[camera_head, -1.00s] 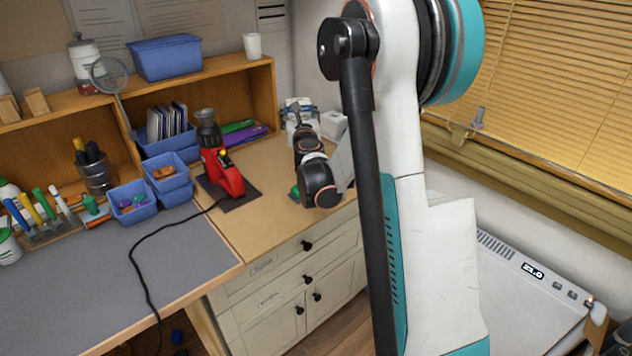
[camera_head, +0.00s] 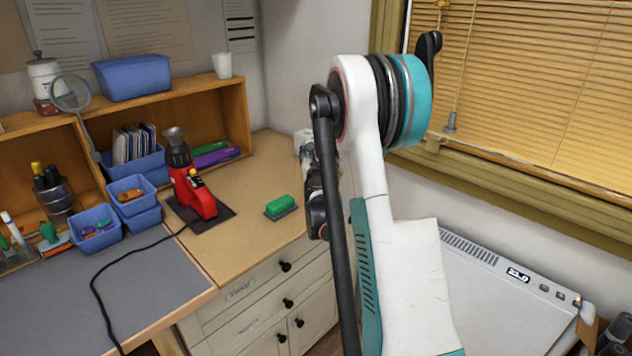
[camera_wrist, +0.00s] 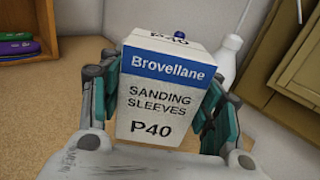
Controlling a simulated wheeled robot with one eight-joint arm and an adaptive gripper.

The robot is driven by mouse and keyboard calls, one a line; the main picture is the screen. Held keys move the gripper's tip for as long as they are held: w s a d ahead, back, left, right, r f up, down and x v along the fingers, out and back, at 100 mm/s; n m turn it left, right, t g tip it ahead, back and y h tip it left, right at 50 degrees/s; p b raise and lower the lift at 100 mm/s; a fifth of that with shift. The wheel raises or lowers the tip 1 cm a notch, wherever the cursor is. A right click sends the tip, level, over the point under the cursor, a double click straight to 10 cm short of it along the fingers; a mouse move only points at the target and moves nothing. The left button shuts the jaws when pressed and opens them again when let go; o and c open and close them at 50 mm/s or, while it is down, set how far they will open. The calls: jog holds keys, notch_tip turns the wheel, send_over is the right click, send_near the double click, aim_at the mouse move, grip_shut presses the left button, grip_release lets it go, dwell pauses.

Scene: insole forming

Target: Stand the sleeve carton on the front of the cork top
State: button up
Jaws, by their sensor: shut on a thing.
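The sleeve carton (camera_wrist: 155,90) is a white box with a blue band, lettered "Brovellane Sanding Sleeves P40". In the wrist view it is between the two fingers of my gripper (camera_wrist: 162,82), which is shut on its sides. Its lettering reads upright, with a slight tilt. The cork top (camera_head: 240,222) is the tan surface over the white drawers. It also shows in the wrist view (camera_wrist: 45,105), beside and behind the carton. I cannot tell whether the carton's base touches it. In the head view my arm hides most of the gripper and the carton.
A green block (camera_head: 280,204) on a dark base lies near the cork's front edge. A red tool (camera_head: 194,190) stands on a dark mat at left, its cable running forward. A white bottle (camera_wrist: 228,60) stands behind the carton. Cork between tool and green block is bare.

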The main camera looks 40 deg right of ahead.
notch_tip(320, 180, down, 8)
jog(key=b, duration=0.2)
jog(key=shift+b, duration=0.35)
jog(key=o, duration=1.2)
jog(key=shift+f, duration=0.1)
jog(key=shift+c, duration=0.2)
jog(key=p+v, duration=0.1)
jog(key=v, duration=0.9)
jog(key=shift+s+a, duration=0.1)
jog(key=shift+s, duration=0.05)
jog(key=shift+b+v, duration=0.45)
jog(key=shift+v, duration=0.35)
